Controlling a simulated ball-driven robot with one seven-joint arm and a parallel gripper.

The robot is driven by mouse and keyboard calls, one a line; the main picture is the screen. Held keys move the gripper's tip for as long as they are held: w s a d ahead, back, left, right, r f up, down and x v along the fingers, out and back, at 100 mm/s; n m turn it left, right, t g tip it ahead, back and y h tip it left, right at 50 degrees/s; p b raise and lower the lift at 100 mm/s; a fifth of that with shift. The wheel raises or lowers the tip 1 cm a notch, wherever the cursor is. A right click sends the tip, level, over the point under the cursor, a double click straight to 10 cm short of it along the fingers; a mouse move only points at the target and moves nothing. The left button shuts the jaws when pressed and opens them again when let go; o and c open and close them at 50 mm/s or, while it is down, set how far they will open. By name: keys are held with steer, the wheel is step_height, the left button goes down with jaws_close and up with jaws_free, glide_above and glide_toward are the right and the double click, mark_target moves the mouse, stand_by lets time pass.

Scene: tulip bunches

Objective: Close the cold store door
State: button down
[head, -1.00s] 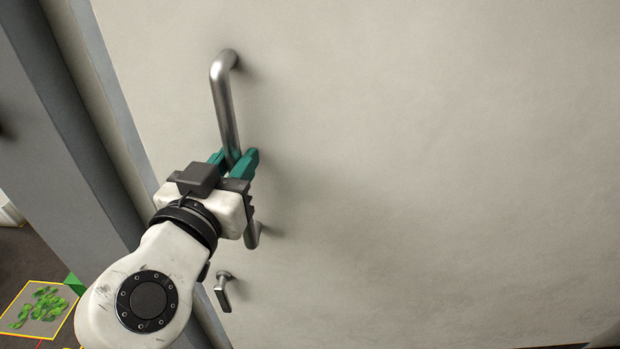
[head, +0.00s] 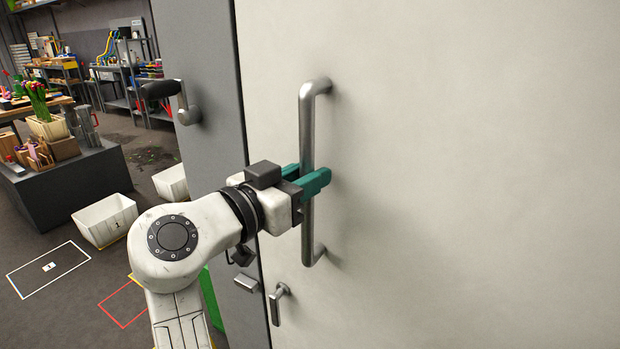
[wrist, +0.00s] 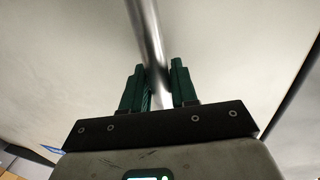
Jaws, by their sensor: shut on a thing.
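The cold store door (head: 470,180) is a large pale panel that fills the right of the head view. A vertical steel bar handle (head: 307,120) stands off it near its left edge. My gripper (head: 315,180) is shut on this handle around its middle, with teal fingers on either side of the bar. In the wrist view the handle (wrist: 148,40) runs down between the fingers (wrist: 160,88). A small lever (head: 277,303) sits low on the door. The grey frame (head: 205,150) beside the door carries a latch (head: 187,105). Whether the door meets the frame is hard to tell.
Floor markings, one white (head: 48,268) and one red (head: 125,305), lie in front. Shelves (head: 120,75) stand at the back.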

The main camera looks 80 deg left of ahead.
steer(key=c, duration=1)
jaws_free()
steer(key=shift+s+a, duration=0.2)
steer(key=shift+a, duration=0.1)
steer(key=shift+d, duration=0.1)
steer(key=v, duration=1)
steer(key=shift+s+d+b, duration=0.2)
steer(key=shift+d+b, duration=0.1)
